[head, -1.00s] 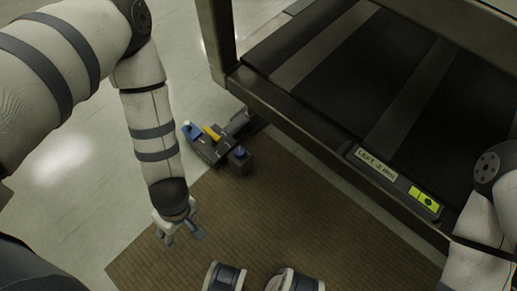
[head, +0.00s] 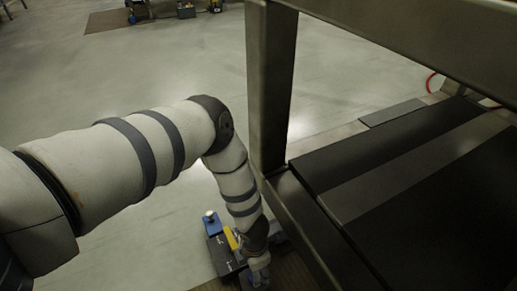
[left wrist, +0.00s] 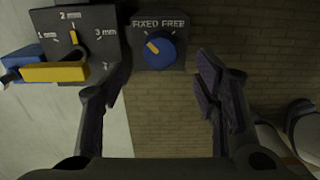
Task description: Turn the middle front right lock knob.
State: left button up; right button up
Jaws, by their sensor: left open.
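The lock knob (left wrist: 159,49) is a round blue knob with a yellow pointer, on a dark block marked FIXED and FREE. It shows at top centre in the left wrist view, its pointer slanting up left toward FIXED. My left gripper (left wrist: 161,73) is open, its fingers on either side below the knob; nothing is between them. I cannot tell whether they touch the block. In the head view my left gripper (head: 259,266) is low beside the frame post and mostly hides the knob. My right gripper is out of view.
Beside the knob is a dark block (left wrist: 110,45) with a 1 to 3 mm scale, a yellow bar (left wrist: 55,72) and a blue part (left wrist: 20,62). A metal frame post (head: 270,90) and dark platform (head: 400,150) stand right of my arm. Open floor (head: 120,75) lies left.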

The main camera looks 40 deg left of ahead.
pick_arm(q)
notch_tip(320, 180, down, 7)
jog(key=b, duration=0.2)
jog(key=shift+s+b, duration=0.1)
jog(key=shift+b, duration=0.25)
jog(key=shift+c, duration=0.2)
jog(key=c, duration=1.1)
